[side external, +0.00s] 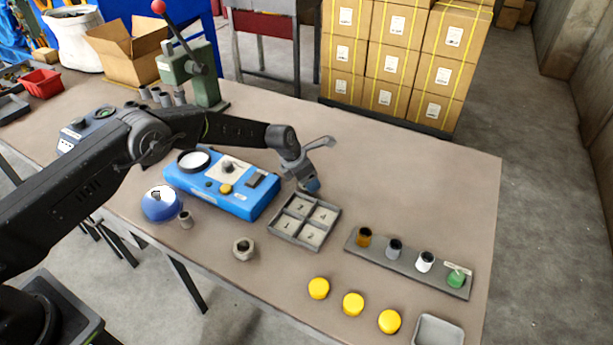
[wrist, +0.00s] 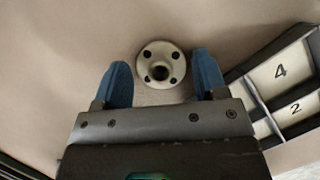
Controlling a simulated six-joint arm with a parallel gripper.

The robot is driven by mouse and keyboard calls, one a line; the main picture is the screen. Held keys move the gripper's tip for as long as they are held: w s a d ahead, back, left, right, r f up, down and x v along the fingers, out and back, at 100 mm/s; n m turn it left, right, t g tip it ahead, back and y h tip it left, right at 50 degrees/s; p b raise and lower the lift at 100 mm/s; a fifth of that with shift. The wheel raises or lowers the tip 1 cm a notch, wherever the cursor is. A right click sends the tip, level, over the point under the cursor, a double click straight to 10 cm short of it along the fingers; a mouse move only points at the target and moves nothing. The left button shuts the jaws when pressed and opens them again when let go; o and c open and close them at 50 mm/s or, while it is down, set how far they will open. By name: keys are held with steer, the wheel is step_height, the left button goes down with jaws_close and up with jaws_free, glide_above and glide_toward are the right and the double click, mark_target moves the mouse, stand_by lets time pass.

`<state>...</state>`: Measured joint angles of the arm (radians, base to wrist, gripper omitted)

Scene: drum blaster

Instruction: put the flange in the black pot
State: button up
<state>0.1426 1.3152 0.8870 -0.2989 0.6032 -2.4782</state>
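The flange (wrist: 160,65) is a pale round disc with a central bore and several bolt holes. In the wrist view it lies flat on the bench, ahead of and between the fingertips. My gripper (wrist: 166,78) is open, its two blue fingers apart with nothing between them that I can see held. In the side view my gripper (side external: 309,184) is low over the bench behind the tray, and I cannot make out the flange there. No plainly black pot shows; a black-rimmed round dish (side external: 193,161) with a pale inside sits on the blue device.
The grey four-compartment numbered tray (side external: 272,233) is close to my gripper. A rack (side external: 410,266) holds brown, grey, white and green pots. The blue device (side external: 222,184) stands left. The bench's right back is clear.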

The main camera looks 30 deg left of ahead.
steer(key=shift+o, duration=1)
